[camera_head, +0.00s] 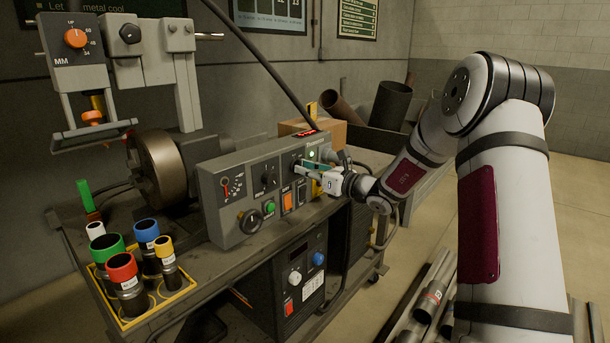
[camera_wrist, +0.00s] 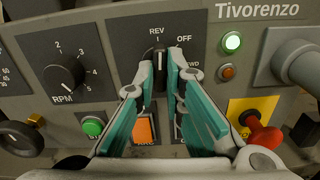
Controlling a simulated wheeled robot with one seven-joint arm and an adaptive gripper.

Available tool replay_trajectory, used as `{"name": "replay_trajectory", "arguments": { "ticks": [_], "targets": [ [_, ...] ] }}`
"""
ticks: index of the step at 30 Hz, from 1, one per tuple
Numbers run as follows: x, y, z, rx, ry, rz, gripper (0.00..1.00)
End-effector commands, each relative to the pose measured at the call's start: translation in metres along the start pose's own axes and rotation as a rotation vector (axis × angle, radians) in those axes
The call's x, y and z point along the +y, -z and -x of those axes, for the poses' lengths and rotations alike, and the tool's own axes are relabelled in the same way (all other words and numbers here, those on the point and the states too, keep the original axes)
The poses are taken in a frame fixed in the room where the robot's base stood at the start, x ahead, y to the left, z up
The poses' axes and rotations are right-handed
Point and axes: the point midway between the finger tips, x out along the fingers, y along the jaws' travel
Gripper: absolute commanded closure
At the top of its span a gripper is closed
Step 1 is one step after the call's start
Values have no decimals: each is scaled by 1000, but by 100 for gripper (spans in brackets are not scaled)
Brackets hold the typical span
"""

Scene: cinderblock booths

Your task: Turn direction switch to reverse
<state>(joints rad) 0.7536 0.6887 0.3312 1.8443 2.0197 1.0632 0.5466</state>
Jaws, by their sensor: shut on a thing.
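The direction switch (camera_wrist: 160,57) is a dark knob with a light pointer line on the grey control panel (camera_head: 217,205). The labels REV, OFF and FWD are around it in the wrist view. The knob stands about upright in that view, with its top toward REV. My gripper (camera_wrist: 160,76) has its two teal-padded fingers on either side of the knob and is shut on it. In the head view my gripper (camera_head: 318,168) is at the right part of the panel and hides the switch.
An RPM dial (camera_wrist: 64,74), a green button (camera_wrist: 93,126) and an orange switch (camera_wrist: 144,130) sit left of and below the fingers. A red knob (camera_wrist: 262,136) on yellow and a grey connector (camera_wrist: 297,62) are close on the right. A green lamp (camera_wrist: 232,42) is lit.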

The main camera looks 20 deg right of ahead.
Motion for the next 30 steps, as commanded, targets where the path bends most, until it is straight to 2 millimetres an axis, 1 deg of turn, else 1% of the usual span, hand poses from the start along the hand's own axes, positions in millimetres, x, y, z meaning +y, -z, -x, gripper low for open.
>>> {"name": "replay_trajectory", "arguments": {
  "ticks": [9,23,24,26,27,30],
  "targets": [
    [0,1,0,2,0,100,100],
    [0,1,1,2,0,114,100],
    [0,1,1,2,0,114,88],
    [0,1,1,2,0,114,74],
    [0,1,1,2,0,114,70],
    [0,1,0,2,0,114,70]
  ]
}}
